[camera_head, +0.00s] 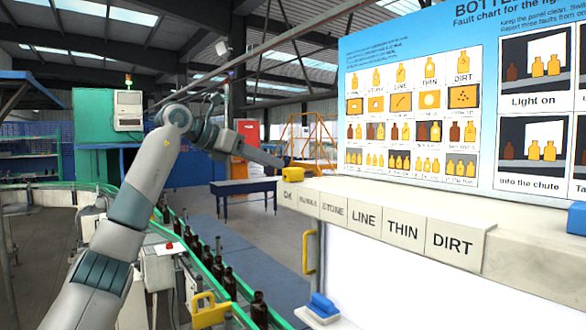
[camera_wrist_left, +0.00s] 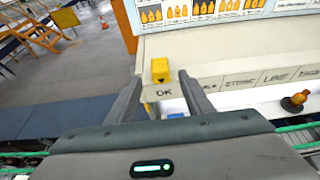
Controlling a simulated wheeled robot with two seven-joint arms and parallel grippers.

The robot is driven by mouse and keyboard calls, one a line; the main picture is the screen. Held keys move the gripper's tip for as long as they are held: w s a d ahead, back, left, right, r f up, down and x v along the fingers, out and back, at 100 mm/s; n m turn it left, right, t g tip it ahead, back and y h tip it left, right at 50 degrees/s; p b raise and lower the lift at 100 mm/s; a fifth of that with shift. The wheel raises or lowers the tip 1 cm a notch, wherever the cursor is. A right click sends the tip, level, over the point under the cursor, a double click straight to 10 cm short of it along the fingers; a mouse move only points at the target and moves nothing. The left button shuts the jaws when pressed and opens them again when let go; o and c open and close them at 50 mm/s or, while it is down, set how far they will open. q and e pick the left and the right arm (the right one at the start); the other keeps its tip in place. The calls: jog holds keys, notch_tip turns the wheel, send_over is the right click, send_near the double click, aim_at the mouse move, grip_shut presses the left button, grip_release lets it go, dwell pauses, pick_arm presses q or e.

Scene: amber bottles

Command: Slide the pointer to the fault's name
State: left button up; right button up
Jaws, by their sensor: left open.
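The yellow pointer (camera_head: 293,175) sits at the left end of the white ledge, above the OK label. It also shows in the left wrist view (camera_wrist_left: 160,70), with a dark arrow mark on its front. The label strip (camera_head: 402,230) reads OK, BUBBLE, STONE, LINE, THIN, DIRT from left to right. My left gripper (camera_head: 284,165) is at the pointer's left side in the head view. In the left wrist view my left gripper (camera_wrist_left: 160,82) is open, its two fingers on either side of the pointer with gaps showing. My right gripper is not in view.
A fault chart (camera_head: 420,100) stands behind the ledge. A conveyor with dark bottles (camera_head: 229,283) runs at lower left. A yellow handle (camera_head: 308,252) and a blue-handled object (camera_head: 323,305) are below the labels.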

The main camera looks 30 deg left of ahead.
aim_at(293, 168)
pick_arm(q)
jog(key=p+x, duration=0.2)
jog(key=x, duration=0.6)
jog(key=shift+w+p, duration=0.1)
jog(key=shift+p, duration=0.2)
jog(key=shift+w+d+f, duration=0.15)
jog(key=shift+w+d, duration=0.05)
jog(key=shift+w, duration=0.15)
jog(key=shift+c, duration=0.6)
grip_shut()
